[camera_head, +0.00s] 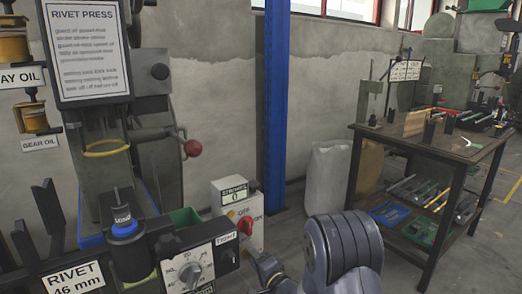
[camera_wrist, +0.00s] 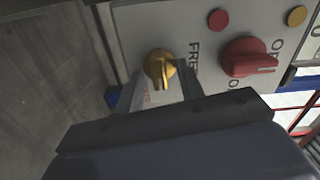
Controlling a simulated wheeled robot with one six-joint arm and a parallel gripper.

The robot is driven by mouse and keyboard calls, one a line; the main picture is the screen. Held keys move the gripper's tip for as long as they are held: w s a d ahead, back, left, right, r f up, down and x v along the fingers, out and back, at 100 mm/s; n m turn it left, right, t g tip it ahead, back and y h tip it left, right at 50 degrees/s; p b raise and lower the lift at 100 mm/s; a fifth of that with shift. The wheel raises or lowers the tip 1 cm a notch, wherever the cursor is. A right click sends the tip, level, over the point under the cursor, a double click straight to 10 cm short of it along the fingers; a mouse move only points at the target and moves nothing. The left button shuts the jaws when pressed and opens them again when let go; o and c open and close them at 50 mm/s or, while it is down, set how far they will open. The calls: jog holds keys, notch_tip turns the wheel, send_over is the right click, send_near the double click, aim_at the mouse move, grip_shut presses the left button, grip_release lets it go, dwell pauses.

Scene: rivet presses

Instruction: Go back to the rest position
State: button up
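My gripper (camera_wrist: 160,92) is open in the wrist view, with one finger on each side of a small yellow knob (camera_wrist: 160,66) on a light grey control panel (camera_wrist: 135,22). I cannot tell whether the fingers touch the knob. A larger red knob (camera_wrist: 248,57) sits to its right on the same panel. In the head view, my grey arm (camera_head: 342,250) reaches in from the bottom, with its end low beside the control box (camera_head: 224,194). The fingers are hard to make out there. The red knob also shows on the box (camera_head: 245,225).
The rivet press (camera_head: 150,110) stands at left, with a red ball lever (camera_head: 193,148) and a dial panel (camera_head: 190,273) in front. A blue post (camera_head: 273,90) rises behind the box. A workbench (camera_head: 430,138) with tools stands at right. Open floor lies between arm and bench.

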jog(key=shift+s+d+r+n, duration=0.1)
jog(key=shift+s+n, duration=0.2)
jog(key=shift+n, duration=2.35)
jog(key=shift+s+d+r+n, duration=0.15)
jog(key=shift+s+n, duration=0.2)
jog(key=shift+n, duration=2.25)
jog(key=shift+s+d+f+n, duration=0.1)
jog(key=shift+s+n, duration=0.2)
jog(key=shift+n, duration=2.35)
